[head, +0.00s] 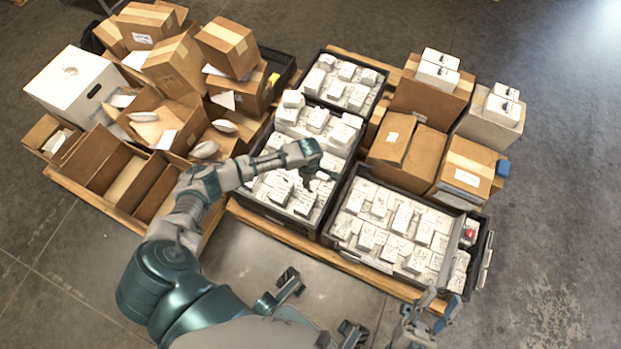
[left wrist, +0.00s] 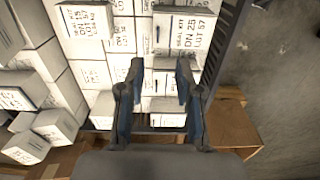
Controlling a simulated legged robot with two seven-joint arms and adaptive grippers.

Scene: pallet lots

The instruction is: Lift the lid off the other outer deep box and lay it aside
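Three dark open boxes stand on a pallet, packed with small white cartons: a near left one (head: 272,218), a far one (head: 352,108) and a near right one (head: 333,233). I cannot make out a lid lying flat over any of them. A grey strip (head: 452,242) crosses the right part of the near right box; I cannot tell what it is. My left gripper (head: 328,176) is over the near left box. In the left wrist view, its fingers (left wrist: 160,68) are apart and empty above white cartons. My right gripper (head: 442,300) is low, by the near right box's front corner, fingers apart.
Brown cartons (head: 392,140) stand behind the near right box, some topped with white cartons (head: 438,66). A left pallet (head: 95,200) carries a heap of brown cartons and a white box (head: 72,78). Bare floor (head: 560,190) is free at the right.

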